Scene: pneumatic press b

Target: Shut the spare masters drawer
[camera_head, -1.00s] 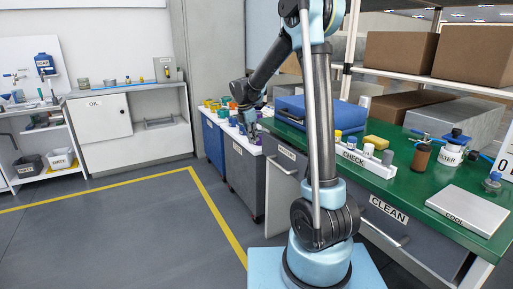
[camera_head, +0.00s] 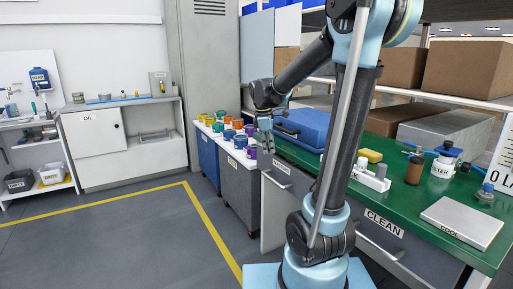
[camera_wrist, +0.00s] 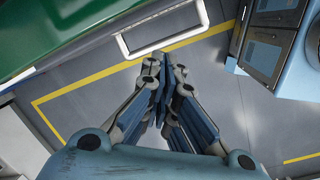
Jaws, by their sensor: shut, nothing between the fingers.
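The green-topped bench (camera_head: 440,232) has grey drawer fronts under its top. The left drawer front (camera_head: 291,181) carries a white label too small to read, and a bar handle shows near its left side. Another front bears the label CLEAN (camera_head: 383,222). My gripper (camera_head: 267,150) is at the far left end of the bench, by the left drawer front. In the wrist view my gripper (camera_wrist: 161,82) is shut and empty, with its tips just short of a pale bar handle (camera_wrist: 178,42). I cannot tell whether they touch, or how far the drawer stands out.
Grey and blue cabinets (camera_head: 240,185) with coloured pots stand just left of the bench. A blue case (camera_head: 305,125) lies on the bench near my arm. Boxes (camera_head: 396,68) fill the shelf behind. The floor (camera_head: 110,245) at left is clear, with a yellow line.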

